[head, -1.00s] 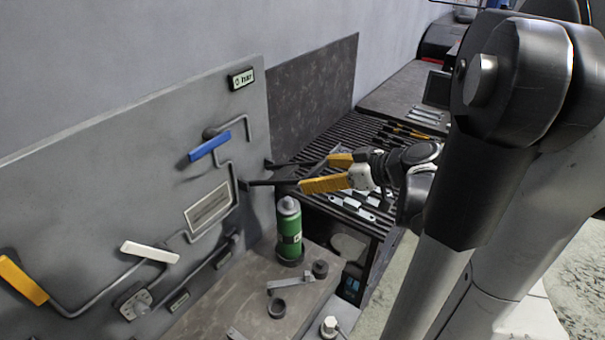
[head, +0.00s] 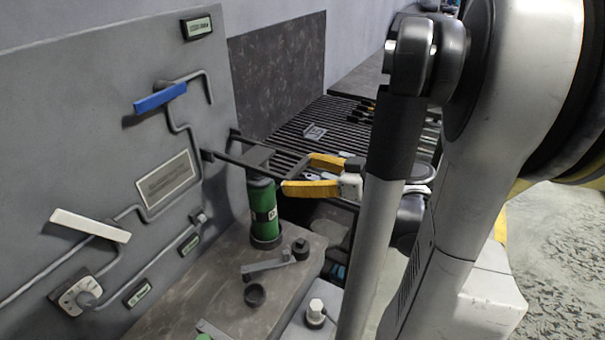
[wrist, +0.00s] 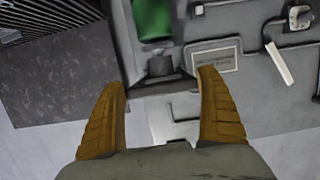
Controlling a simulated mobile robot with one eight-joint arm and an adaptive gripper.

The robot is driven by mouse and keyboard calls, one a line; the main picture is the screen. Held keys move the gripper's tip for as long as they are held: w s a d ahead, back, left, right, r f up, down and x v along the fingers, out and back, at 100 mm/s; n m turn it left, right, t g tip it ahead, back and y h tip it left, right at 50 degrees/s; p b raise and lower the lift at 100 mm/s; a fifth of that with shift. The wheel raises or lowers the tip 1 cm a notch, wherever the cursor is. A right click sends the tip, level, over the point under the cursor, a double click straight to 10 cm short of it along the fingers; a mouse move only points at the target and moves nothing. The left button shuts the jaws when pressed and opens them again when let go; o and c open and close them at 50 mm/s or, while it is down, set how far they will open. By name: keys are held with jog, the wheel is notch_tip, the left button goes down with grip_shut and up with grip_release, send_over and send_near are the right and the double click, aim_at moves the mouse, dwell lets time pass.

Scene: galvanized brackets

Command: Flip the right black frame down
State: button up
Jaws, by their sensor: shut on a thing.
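The black frame (head: 235,161) juts out from the grey panel as two dark bars with a flat crosspiece, above the green bottle. Its outer end slopes slightly down in the head view. My gripper (head: 318,174) has its two yellow fingers at the outer end of the frame, one by each bar, and is shut on it. In the wrist view, the frame (wrist: 160,68) lies between the fingertips of my gripper (wrist: 160,80), which stay wide apart across its width. Exact finger contact is hard to see.
The green bottle (head: 264,214) stands just below the frame, on a brown ledge (head: 205,290) with small parts. A blue handle (head: 160,97) and a white handle (head: 90,225) stick out from the panel. A slatted dark surface (head: 300,128) lies behind the frame.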

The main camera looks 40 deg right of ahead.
jog(key=shift+f, duration=0.15)
jog(key=o, duration=1)
jog(key=shift+a, duration=0.1)
jog(key=shift+o, duration=1.1)
jog(key=shift+w, duration=0.15)
jog(key=v, duration=1.2)
